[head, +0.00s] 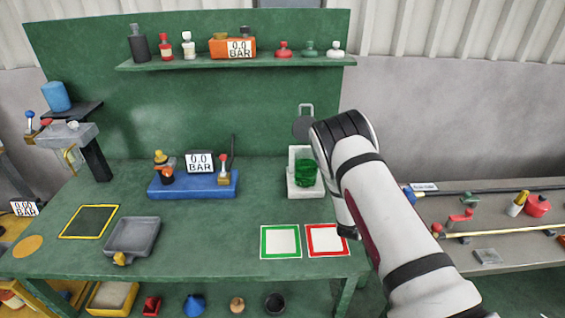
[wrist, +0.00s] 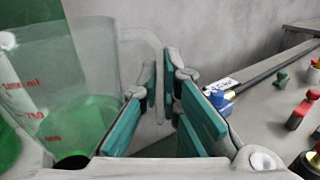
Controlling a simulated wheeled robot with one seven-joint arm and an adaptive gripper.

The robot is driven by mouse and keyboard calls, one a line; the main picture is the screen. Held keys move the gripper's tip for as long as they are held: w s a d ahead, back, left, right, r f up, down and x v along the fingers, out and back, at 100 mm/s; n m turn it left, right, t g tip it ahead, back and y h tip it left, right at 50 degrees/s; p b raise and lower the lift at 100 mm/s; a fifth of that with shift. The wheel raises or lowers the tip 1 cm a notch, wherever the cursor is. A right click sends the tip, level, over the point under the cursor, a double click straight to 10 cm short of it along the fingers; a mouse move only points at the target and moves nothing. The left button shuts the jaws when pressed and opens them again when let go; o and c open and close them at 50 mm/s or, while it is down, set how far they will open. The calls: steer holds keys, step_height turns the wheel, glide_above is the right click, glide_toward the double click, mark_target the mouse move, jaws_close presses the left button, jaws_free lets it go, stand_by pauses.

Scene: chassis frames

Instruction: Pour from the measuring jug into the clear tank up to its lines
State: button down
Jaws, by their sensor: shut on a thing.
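The measuring jug (wrist: 85,75) is clear, with red volume marks and green liquid in its lower part; it fills the left of the wrist view. My gripper (wrist: 162,85) is closed around its pale, clear handle (wrist: 140,42), to the right of the jug body. The liquid surface looks roughly level. In the head view my arm hides the gripper. A clear vessel with green liquid (head: 307,173) shows beside my arm, over a white tray (head: 304,190); I cannot tell whether this is the jug or the clear tank.
A green-bordered square (head: 281,256) and a red-bordered square (head: 328,253) lie at the bench's front. A blue gauge base (head: 193,188) and a grey tray (head: 132,250) stand left. Tools lie on the right bench (head: 485,200). The bench middle is clear.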

steer(key=shift+s+a+f, duration=0.35)
steer(key=shift+a+f, duration=0.2)
steer(key=w+a+r+n+b, duration=0.1)
steer(key=w+a+r+n, duration=0.1)
steer(key=a+r+n, duration=0.2)
steer(key=w+a+r+n+b, duration=0.2)
steer(key=a+r+n, duration=0.1)
steer(key=r+n, duration=0.4)
steer(key=shift+w+a+r+n, duration=0.3)
steer(key=shift+a+r, duration=0.1)
steer(key=shift+r, duration=1.45)
steer(key=shift+w+a+n+b, duration=0.25)
steer(key=shift+a+n+b, duration=0.1)
steer(key=shift+n+b, duration=0.25)
steer(key=shift+w+a+r+n, duration=0.2)
steer(key=shift+a+r+n, duration=0.2)
steer(key=shift+r, duration=0.05)
